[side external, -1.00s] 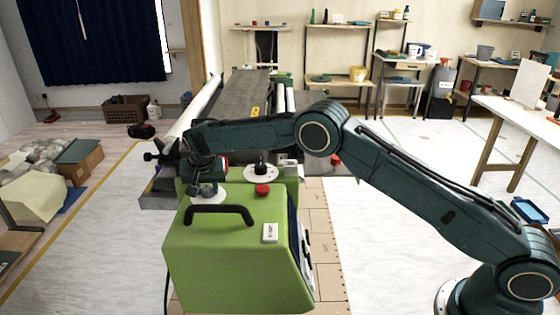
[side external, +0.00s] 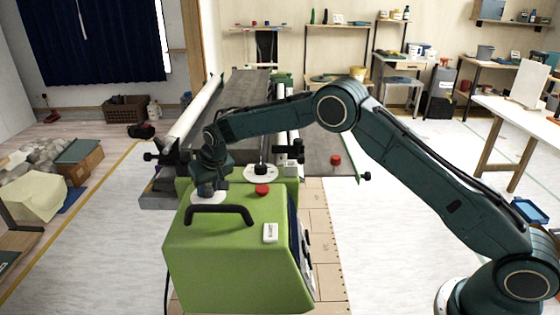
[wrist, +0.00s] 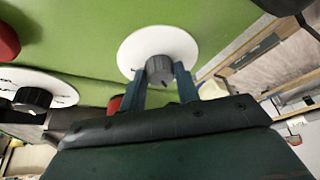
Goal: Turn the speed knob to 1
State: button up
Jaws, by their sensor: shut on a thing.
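A green machine (side external: 225,262) has two dark knobs on round white dials on its top. My gripper (side external: 208,192) is down at the left dial (side external: 197,197), beside the black handle. In the wrist view, the two blue fingers (wrist: 162,82) are shut on the dark grey knob (wrist: 160,69), one on each side. The knob sits on a plain-looking white dial (wrist: 135,48); no numbers are readable. The other black knob (side external: 261,169) stands free on its dial to the right; in the wrist view it (wrist: 33,99) shows at the left, its dial bearing marks too small to read.
A red button (side external: 262,190) lies between the dials, and a black handle (side external: 220,211) arches over the top near my gripper. A white label block (side external: 270,232) is at the right edge. The long paster bed with rollers (side external: 243,92) extends behind.

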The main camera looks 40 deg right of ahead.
jog(key=n+y, duration=0.1)
jog(key=n, duration=0.3)
jog(key=shift+w+d+n+y, duration=0.1)
jog(key=shift+d+n+y, duration=0.1)
jog(key=shift+n+y, duration=0.15)
jog(key=shift+n+g+y, duration=0.45)
jog(key=shift+n+g, duration=0.05)
jog(key=shift+n, duration=0.85)
jog(key=o, duration=1)
jog(key=shift+c, duration=0.2)
jog(key=shift+r, duration=0.15)
jog(key=v, duration=1.3)
jog(key=shift+d+r, duration=0.15)
jog(key=shift+r, duration=0.1)
